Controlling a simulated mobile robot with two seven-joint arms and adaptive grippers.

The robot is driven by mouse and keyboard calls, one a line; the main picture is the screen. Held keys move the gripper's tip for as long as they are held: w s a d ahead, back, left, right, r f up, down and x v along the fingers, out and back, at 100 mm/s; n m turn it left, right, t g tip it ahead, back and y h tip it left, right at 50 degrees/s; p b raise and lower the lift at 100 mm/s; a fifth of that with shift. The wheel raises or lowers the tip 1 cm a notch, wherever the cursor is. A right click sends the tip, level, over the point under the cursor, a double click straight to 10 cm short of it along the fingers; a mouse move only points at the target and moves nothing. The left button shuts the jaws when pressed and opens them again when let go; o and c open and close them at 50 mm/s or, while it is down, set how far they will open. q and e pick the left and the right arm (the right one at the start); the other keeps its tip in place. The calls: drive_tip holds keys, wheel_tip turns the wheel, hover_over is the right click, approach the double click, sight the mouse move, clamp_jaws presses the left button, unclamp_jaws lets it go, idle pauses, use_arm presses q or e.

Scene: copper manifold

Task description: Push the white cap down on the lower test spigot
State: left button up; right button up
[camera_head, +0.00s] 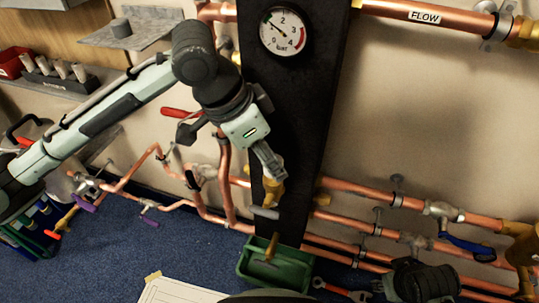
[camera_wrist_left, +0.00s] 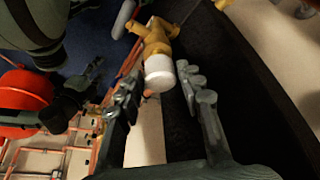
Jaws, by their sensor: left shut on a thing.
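My left gripper (camera_head: 268,162) is at the brass lower test spigot (camera_head: 273,190), in front of the black panel. In the left wrist view the white cap (camera_wrist_left: 158,73) is at the end of the brass spigot (camera_wrist_left: 155,38), between the two fingers of my left gripper (camera_wrist_left: 160,88). The gripper is shut on the cap. How far the cap sits on the spigot cannot be told. In the head view the cap is hidden by the gripper.
A green tray (camera_head: 258,270) is below the spigot. A pressure gauge (camera_head: 283,32) is high on the black panel (camera_head: 300,105). Copper pipes (camera_head: 355,188) run along the wall on both sides. A red lever (camera_head: 175,112) is left of the gripper. A blue valve handle (camera_head: 468,245) is at right.

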use_arm(q)
drive_tip(key=shift+f, duration=0.95)
idle(0.7)
drive_tip(key=o, duration=0.9)
drive_tip(key=shift+r, duration=0.1)
drive_tip(key=v, duration=1.1)
drive_tip(key=shift+a+r, duration=0.2)
drive_tip(key=shift+r, duration=0.15)
drive_tip(key=shift+s, duration=0.15)
